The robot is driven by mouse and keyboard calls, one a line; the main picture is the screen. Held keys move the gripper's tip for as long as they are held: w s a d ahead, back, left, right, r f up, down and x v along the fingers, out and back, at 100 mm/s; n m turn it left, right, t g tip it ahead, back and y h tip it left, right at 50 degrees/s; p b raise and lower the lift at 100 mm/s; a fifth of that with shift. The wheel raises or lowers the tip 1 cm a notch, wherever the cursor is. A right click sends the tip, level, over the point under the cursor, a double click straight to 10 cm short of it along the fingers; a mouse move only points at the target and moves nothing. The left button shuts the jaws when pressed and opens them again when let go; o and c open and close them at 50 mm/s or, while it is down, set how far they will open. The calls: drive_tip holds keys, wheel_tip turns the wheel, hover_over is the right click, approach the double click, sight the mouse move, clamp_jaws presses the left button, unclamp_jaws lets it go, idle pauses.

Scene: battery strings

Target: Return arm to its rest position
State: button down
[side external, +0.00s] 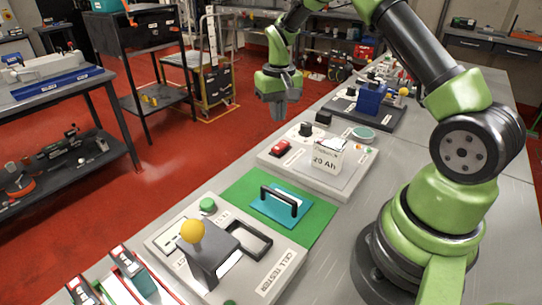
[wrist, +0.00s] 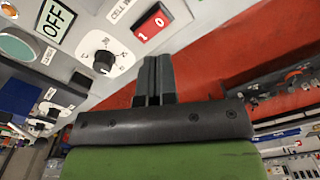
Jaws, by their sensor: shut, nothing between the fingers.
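My gripper (side external: 279,112) hangs in the air at the upper middle of the side external view, past the bench's left edge and over the red floor. My arm arches up from its base on the bench at the right, with its upper part cut off by the top of the frame. In the wrist view, the two dark fingers of my gripper (wrist: 157,62) are together with nothing between them. A panel with a red switch (wrist: 153,22) and a black knob (wrist: 103,61) shows beyond the fingers.
The metal bench (side external: 330,228) carries a cell tester (side external: 262,262) with a yellow-knobbed lever, a teal plate with a black handle (side external: 281,203) on a green mat, a box labelled 20 Ah (side external: 325,160), and a blue device (side external: 370,100). Open red floor (side external: 180,135) lies left.

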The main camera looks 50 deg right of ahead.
drive_tip(key=s+a+r+t, duration=0.2)
drive_tip(key=s+a+r, duration=0.15)
drive_tip(key=r, duration=0.45)
drive_tip(key=s+a+r+t, duration=0.1)
drive_tip(key=s+a+r, duration=0.2)
drive_tip(key=a+r, duration=0.3)
drive_tip(key=s+a+r+n+t+y, duration=0.1)
drive_tip(key=s+a+r+t, duration=0.1)
drive_tip(key=s, duration=0.5)
drive_tip(key=s+a+r+n+t+y, duration=0.1)
drive_tip(key=s+a+r+t, duration=0.1)
drive_tip(key=s, duration=0.6)
drive_tip(key=a+r, duration=0.1)
drive_tip(key=a, duration=0.1)
drive_tip(key=shift+a, duration=0.35)
